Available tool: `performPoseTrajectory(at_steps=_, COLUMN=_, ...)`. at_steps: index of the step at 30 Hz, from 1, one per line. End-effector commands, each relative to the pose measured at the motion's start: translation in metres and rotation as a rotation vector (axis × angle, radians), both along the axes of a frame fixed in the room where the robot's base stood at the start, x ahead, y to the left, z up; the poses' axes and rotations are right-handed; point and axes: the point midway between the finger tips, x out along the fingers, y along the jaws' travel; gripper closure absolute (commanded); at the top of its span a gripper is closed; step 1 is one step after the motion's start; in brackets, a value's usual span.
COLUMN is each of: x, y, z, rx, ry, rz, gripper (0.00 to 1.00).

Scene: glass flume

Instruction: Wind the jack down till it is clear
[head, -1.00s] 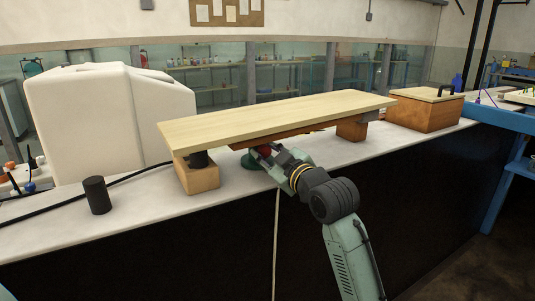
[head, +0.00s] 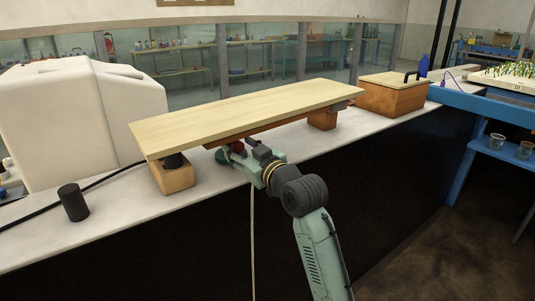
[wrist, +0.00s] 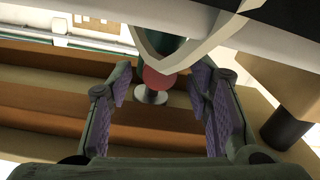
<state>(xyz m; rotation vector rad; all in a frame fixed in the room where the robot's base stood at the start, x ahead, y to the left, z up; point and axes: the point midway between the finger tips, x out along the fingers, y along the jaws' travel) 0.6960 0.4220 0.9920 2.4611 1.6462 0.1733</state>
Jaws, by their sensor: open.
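The jack (head: 222,157) is a green body under the middle of a pale wooden plank (head: 250,110), mostly hidden. Its red knob (head: 237,146) faces my arm; in the wrist view the red knob (wrist: 158,79) shows near a pale metal disc (wrist: 150,96). My gripper (head: 243,158) is open at the knob, below the plank's front edge. In the wrist view its purple-padded fingers stand on either side of the knob, with gaps. A brown board (head: 232,138) lies under the plank. I cannot tell whether the jack touches it.
Wooden blocks stand under the plank's left (head: 174,180) and right (head: 322,119) ends, the left with a black cylinder on it. Another black cylinder (head: 73,203) stands on the white ledge. A lidded wooden box (head: 392,96) is at right, a white tank (head: 80,115) at left.

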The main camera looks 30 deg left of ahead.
Motion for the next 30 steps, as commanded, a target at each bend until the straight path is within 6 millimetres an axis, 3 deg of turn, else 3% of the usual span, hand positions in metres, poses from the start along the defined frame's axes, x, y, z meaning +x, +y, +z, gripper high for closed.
performPoseTrajectory(at_steps=1, x=0.000, y=0.000, z=0.008, rx=0.021, ry=0.056, rz=0.000, gripper=0.54)
performPoseTrajectory(at_steps=7, x=0.000, y=-0.001, z=0.008, rx=0.107, ry=0.262, rz=0.000, gripper=0.54)
performPoseTrajectory(at_steps=9, x=-0.005, y=-0.016, z=-0.004, rx=0.110, ry=0.253, rz=-0.002, gripper=0.54)
performPoseTrajectory(at_steps=24, x=-0.039, y=-0.099, z=-0.002, rx=0.105, ry=0.249, rz=-0.002, gripper=0.54)
performPoseTrajectory(at_steps=30, x=-0.044, y=-0.103, z=-0.006, rx=0.124, ry=0.302, rz=0.003, gripper=0.54)
